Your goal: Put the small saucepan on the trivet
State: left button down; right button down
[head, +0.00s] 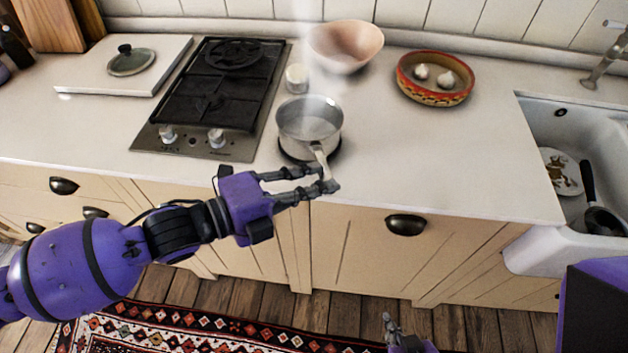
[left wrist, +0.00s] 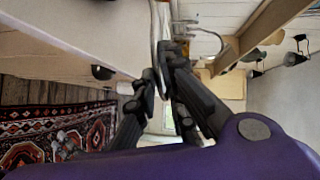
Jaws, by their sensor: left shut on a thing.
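The small saucepan (head: 309,124) is a steaming light metal pan, upright over the counter to the right of the hob. A dark round edge, seemingly the trivet (head: 337,154), shows under it on both sides. Most of this is hidden by the pan, and I cannot tell whether the two touch. My left gripper (head: 328,187) is shut on the saucepan's handle, which points toward the counter's front edge. The left wrist view shows the handle (left wrist: 155,30) at the fingertips (left wrist: 164,82). My right gripper (head: 391,322) is low at the bottom, small and partly cut off, its jaws unclear.
The gas hob (head: 215,95) is left of the pan. A small pale jar (head: 296,78) and a pink bowl (head: 345,46) stand behind it. A patterned bowl (head: 434,80) holds garlic. A sink (head: 560,125) is at right. Counter between pan and sink is clear.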

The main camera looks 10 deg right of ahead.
pick_arm(q)
jog(key=shift+r, duration=0.1)
jog(key=c, duration=2.2)
grip_release()
jog(key=shift+f, duration=0.2)
jog(key=o, duration=0.4)
jog(key=shift+r, duration=0.15)
jog(key=b+v, duration=0.1)
jog(key=v, duration=1.1)
